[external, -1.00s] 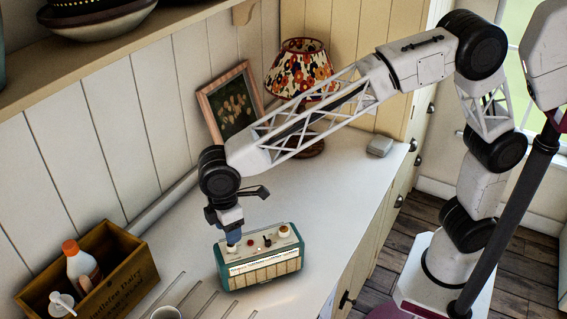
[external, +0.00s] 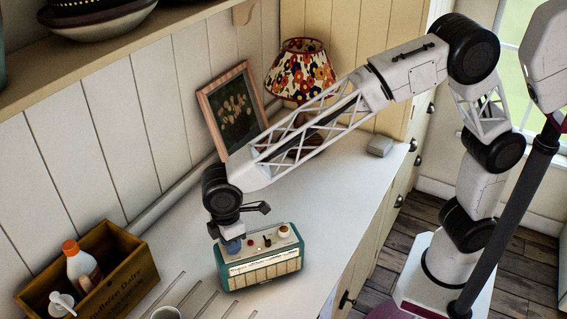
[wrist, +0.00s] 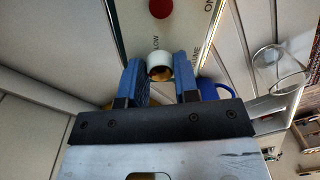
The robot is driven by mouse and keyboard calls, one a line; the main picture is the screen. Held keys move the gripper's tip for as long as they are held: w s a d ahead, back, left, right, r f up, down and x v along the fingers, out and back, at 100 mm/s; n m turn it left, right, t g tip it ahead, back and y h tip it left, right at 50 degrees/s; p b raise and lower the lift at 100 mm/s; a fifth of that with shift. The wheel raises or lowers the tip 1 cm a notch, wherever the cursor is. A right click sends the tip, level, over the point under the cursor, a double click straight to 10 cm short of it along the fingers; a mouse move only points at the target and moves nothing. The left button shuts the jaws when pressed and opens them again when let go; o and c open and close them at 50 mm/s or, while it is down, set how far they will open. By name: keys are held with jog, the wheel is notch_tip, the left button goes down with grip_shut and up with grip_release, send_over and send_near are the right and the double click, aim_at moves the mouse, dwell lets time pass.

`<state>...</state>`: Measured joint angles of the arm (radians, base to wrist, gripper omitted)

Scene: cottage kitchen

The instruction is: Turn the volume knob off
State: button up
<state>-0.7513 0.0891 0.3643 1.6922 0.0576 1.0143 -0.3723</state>
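The teal radio (external: 262,270) stands on the white counter, its controls on its top face. My gripper (external: 232,246) is low over the radio's left end, pointing down. In the wrist view my gripper's blue fingers (wrist: 160,72) stand apart on either side of a small cream knob (wrist: 159,66). Printed lettering, including LOW, lies beside this knob. I cannot tell whether the fingers touch it. The external view hides this knob behind my gripper. A red button (wrist: 161,8) and a second cream knob (external: 284,231) are also on the radio's top.
A wooden crate (external: 125,272) with a white bottle (external: 82,268) stands at the left. A framed picture (external: 232,108) and a flowered lamp (external: 300,70) stand behind, near my arm. A blue mug (wrist: 212,90) shows in the wrist view. The counter right of the radio is clear.

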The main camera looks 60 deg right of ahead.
jog(key=c, duration=0.4)
jog(key=shift+m, duration=0.6)
jog(key=o, duration=0.9)
jog(key=shift+r, duration=0.1)
jog(key=shift+w+d+r, duration=0.1)
jog(key=shift+r, duration=1.8)
jog(key=shift+w+r, duration=0.1)
jog(key=shift+r, duration=1.8)
